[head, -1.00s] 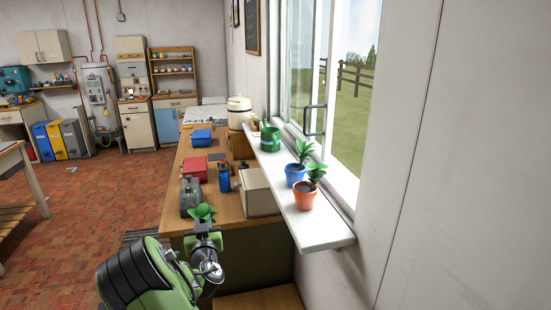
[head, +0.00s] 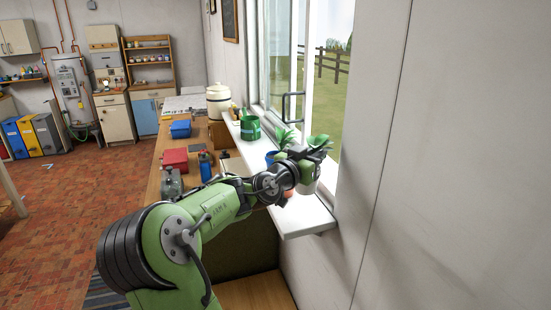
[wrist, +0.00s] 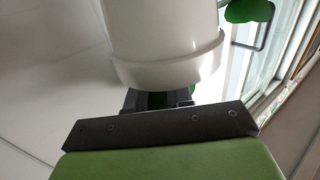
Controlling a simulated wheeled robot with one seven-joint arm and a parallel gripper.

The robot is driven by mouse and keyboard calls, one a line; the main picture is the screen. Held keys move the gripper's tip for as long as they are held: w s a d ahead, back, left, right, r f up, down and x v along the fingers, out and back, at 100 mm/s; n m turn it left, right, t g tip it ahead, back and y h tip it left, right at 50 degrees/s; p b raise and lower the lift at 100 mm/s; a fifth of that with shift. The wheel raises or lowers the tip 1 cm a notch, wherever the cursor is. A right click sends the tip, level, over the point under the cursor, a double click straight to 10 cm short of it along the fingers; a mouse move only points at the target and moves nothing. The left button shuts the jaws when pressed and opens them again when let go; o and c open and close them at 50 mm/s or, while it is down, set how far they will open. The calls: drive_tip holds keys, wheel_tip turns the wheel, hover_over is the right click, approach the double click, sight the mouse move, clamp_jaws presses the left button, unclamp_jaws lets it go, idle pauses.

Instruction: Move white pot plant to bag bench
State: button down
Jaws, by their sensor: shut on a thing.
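My gripper (head: 316,155) is shut on the white pot plant and holds it above the window sill, close to the open window. In the wrist view the white pot (wrist: 165,45) fills the top middle, with my gripper (wrist: 160,98) at its rim and a green leaf (wrist: 248,10) at the upper right. I cannot tell which surface is the bag bench.
The white sill (head: 300,218) carries a blue pot plant (head: 271,157), a partly hidden orange pot and a green container (head: 250,128). The wooden workbench (head: 168,160) holds a red box (head: 174,160) and a blue bottle (head: 206,165). A bare wooden surface (head: 255,290) lies low in front.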

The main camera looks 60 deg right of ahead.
wheel_tip(320, 180, down, 8)
drive_tip(key=shift+w+f+b, duration=0.1)
drive_tip(key=shift+w+b, duration=0.05)
drive_tip(key=shift+b, duration=0.25)
drive_tip(key=c, duration=1)
unclamp_jaws()
drive_tip(key=shift+f, duration=0.1)
drive_tip(key=shift+r, duration=0.3)
drive_tip(key=b+v, duration=0.1)
drive_tip(key=v, duration=1.1)
drive_tip(key=shift+f, duration=0.2)
